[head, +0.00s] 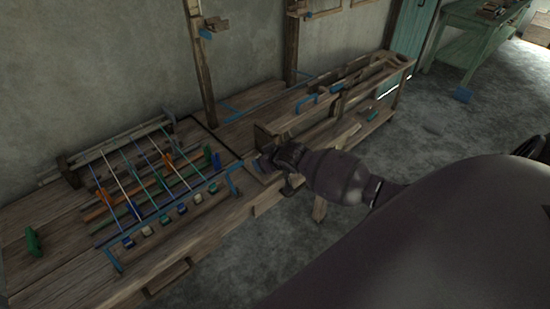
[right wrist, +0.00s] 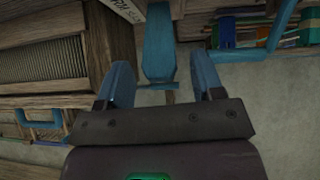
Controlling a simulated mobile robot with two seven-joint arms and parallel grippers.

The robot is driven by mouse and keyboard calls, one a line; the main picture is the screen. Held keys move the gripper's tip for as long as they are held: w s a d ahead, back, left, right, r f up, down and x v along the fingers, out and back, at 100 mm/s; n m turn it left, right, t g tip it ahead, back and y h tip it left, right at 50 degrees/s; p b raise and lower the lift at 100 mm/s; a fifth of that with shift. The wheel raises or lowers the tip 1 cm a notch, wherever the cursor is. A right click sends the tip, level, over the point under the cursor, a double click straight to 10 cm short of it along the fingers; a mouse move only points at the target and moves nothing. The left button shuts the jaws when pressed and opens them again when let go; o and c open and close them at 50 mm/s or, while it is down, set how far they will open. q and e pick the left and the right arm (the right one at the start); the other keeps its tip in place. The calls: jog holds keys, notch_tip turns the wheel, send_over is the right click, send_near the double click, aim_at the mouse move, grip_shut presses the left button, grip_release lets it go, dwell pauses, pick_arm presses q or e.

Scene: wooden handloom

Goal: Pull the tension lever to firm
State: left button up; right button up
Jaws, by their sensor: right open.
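The wooden loom bench (head: 185,245) runs along the wall in the head view. My right gripper (head: 268,160) is at the bench's right part, near its front edge. In the right wrist view my right gripper (right wrist: 163,88) is open, with its two blue fingers spread apart. A blue lever-like handle (right wrist: 159,48), probably the tension lever, lies just beyond and between the fingertips, with a visible gap at each side. Beside it is a pale label (right wrist: 126,10) whose lettering I cannot read. In the head view my gripper seems to hide this handle. My left gripper is not in view.
Stretched coloured threads (head: 130,180) and several small spools lie left of my gripper. A blue bracket (head: 234,180) stands close by it. In the right wrist view a blue curved bar (right wrist: 283,30) is at the right. Grey floor is free in front.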

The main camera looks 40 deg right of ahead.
jog(key=v, duration=0.8)
jog(key=shift+p, duration=0.3)
jog(key=shift+r, duration=0.1)
jog(key=s+a+r+n+t+y, duration=0.1)
jog(key=s+a+n+t+y, duration=0.1)
jog(key=a+n+t, duration=0.3)
jog(key=s+a+f+m+g+h, duration=0.1)
jog(key=s+f, duration=0.3)
jog(key=s, duration=0.5)
jog(key=s+a+f+m+g+h, duration=0.1)
jog(key=s+a+f+m+g, duration=0.1)
jog(key=s, duration=0.7)
notch_tip(320, 180, down, 3)
jog(key=shift+a+r+m, duration=0.1)
jog(key=shift+a+m, duration=0.8)
jog(key=shift+a, duration=0.35)
